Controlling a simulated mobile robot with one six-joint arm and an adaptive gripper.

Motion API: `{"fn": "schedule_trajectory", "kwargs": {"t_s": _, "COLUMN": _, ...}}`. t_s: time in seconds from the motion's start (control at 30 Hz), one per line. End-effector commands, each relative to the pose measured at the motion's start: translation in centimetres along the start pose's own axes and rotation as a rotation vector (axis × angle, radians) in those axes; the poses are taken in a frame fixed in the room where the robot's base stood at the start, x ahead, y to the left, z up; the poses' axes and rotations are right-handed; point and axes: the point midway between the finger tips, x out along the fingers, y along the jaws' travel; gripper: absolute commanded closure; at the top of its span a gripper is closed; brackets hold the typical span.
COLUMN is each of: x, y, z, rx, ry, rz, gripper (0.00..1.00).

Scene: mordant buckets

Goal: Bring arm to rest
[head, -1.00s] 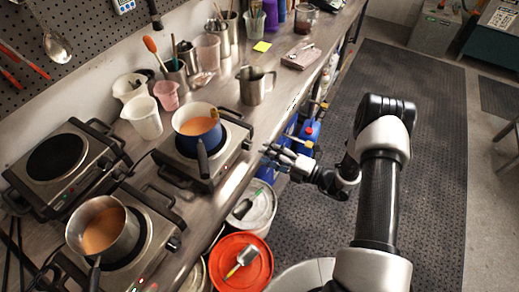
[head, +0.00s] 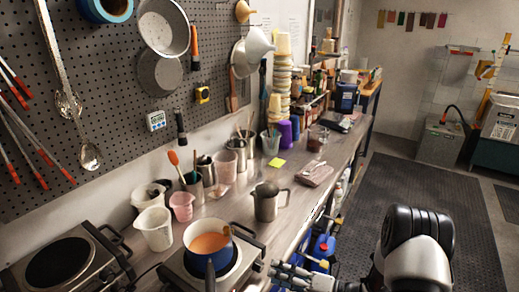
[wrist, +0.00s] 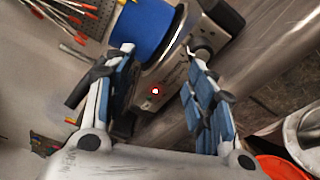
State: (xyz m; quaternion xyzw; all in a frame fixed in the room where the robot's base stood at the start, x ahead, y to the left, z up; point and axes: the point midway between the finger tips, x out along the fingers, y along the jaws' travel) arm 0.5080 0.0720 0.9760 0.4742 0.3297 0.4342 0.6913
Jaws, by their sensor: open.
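My gripper (head: 278,276) is at the lower edge of the head view, beside the bench's front edge and to the right of the hot plate. In the wrist view my gripper (wrist: 158,62) has its two fingers spread apart with nothing between them. Beyond the fingers are the front of a hot plate (wrist: 172,83) with a lit red light and a blue pot (wrist: 147,28). My arm is bent; its dark elbow shows at the lower right of the head view, over the floor. Its lower part is out of frame.
The blue pot of orange liquid (head: 197,258) stands on the hot plate (head: 243,262), close to my gripper. An orange lid (wrist: 283,167) is low right in the wrist view. The matted floor (head: 440,190) is clear.

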Motion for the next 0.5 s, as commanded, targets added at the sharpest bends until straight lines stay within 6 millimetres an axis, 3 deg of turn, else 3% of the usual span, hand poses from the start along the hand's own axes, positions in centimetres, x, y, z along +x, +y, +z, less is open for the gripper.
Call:
{"fn": "schedule_trajectory", "kwargs": {"t_s": 0.03, "x": 0.5, "y": 2.8, "z": 0.0, "rx": -0.106, "ry": 0.072, "rz": 0.001, "gripper": 0.5}}
{"fn": "schedule_trajectory", "kwargs": {"t_s": 0.2, "x": 1.0, "y": 10.2, "z": -2.5, "rx": -0.478, "ry": 0.335, "rz": 0.008, "gripper": 0.5}}
{"fn": "schedule_trajectory", "kwargs": {"t_s": 0.37, "x": 0.0, "y": 15.8, "z": -5.5, "rx": -0.838, "ry": 0.576, "rz": 0.03, "gripper": 0.5}}
{"fn": "schedule_trajectory", "kwargs": {"t_s": 0.5, "x": -1.9, "y": 19.5, "z": -8.3, "rx": -1.156, "ry": 0.79, "rz": 0.061, "gripper": 0.5}}
